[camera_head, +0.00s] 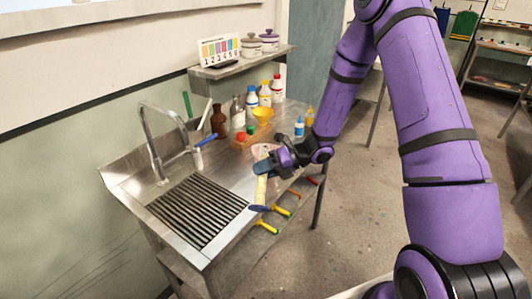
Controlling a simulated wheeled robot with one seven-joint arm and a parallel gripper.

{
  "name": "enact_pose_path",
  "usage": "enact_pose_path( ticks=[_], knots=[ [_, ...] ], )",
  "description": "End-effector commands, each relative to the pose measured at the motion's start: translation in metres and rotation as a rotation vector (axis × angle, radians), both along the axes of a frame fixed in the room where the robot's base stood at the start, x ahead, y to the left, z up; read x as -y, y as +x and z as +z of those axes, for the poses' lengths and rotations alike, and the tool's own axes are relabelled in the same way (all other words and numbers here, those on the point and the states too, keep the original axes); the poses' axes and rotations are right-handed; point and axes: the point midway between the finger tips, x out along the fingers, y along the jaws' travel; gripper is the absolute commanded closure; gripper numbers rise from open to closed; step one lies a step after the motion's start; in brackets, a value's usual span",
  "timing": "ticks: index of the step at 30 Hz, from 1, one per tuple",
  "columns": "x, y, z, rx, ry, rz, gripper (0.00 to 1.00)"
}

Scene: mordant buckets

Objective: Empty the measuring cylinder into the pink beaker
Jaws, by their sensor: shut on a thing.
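My gripper (264,167) is over the front right of the steel bench. It is shut on the measuring cylinder (261,190), a narrow, pale yellow tube below the fingers that looks close to upright. A dark blue piece (259,208) shows at its lower end, probably its foot. I cannot tell whether it touches the bench. The pink beaker (262,149) appears just behind my gripper, on the bench. My gripper and wrist hide much of it, so its contents do not show.
A sink with a black slatted grate (197,211) and a tall tap (152,140) fills the bench's left. Bottles (251,97), a yellow funnel (262,114) and a brown bottle (218,121) stand behind. Small dropper bottles (299,126) are at the right. Coloured handles (268,228) show below the front edge.

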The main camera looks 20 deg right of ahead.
Motion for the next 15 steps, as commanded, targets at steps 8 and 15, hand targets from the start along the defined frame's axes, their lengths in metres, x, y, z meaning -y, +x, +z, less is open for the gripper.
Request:
enact_pose_path(
  ticks=[8, 15],
  knots=[
    [-0.0005, -0.0007, 0.0001, -0.033, 0.015, 0.000, 1.00],
    [-0.0007, -0.0012, 0.0027, -0.063, 0.028, 0.000, 1.00]
  ],
)
